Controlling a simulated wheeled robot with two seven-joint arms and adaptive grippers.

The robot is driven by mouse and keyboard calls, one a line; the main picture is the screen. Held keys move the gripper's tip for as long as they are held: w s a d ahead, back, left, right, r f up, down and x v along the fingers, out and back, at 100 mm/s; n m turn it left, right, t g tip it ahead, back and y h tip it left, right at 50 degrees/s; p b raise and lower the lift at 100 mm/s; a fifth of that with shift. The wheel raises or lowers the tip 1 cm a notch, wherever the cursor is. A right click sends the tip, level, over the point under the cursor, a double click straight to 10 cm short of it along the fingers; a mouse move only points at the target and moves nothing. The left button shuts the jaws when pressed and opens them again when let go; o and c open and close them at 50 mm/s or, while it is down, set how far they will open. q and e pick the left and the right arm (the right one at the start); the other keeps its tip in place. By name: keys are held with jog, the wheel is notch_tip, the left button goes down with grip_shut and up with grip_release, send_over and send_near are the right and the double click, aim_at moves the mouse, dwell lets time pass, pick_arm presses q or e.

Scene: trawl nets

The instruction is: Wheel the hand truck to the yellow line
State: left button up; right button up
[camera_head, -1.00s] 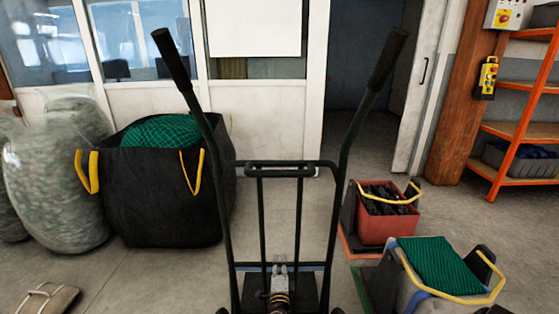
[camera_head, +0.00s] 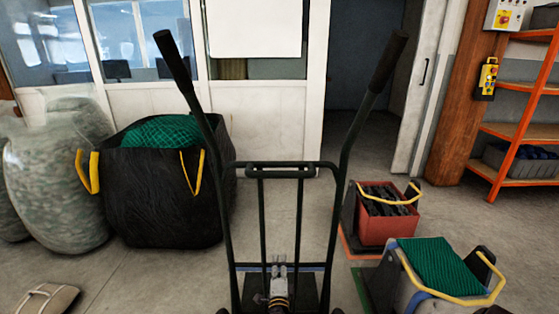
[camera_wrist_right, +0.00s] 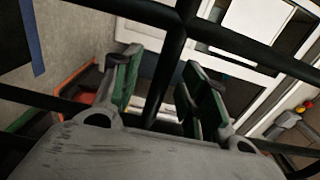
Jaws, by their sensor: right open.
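The hand truck (camera_head: 229,220) stands upright in front of me, a dark tubular frame with two black-gripped handles angled outward and an upper crossbar. My right gripper (camera_head: 279,260) is low in the middle of the head view, seen against the frame's lower part. In the right wrist view my right gripper (camera_wrist_right: 162,88) is open, its green-padded fingers apart. A dark bar of the hand truck (camera_wrist_right: 172,52) passes across the space between them; I cannot tell whether they touch it. My left gripper is not in view. No yellow line shows.
A black bag (camera_head: 160,205) with green netting stands left, beside wrapped bales (camera_head: 55,180). A red crate (camera_head: 385,225) and a grey tub with green net (camera_head: 440,265) stand close on the right. Orange shelving (camera_head: 520,130) is beyond. Open floor lies towards the doorway (camera_head: 360,90).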

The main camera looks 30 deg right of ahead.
jog(key=p+v, duration=0.3)
jog(key=v, duration=0.8)
jog(key=shift+s+a+f, duration=0.25)
jog(key=shift+a, duration=0.15)
jog(key=b+x, duration=0.2)
jog(key=x, duration=0.7)
jog(key=shift+d+r, duration=0.15)
jog(key=shift+r, duration=0.15)
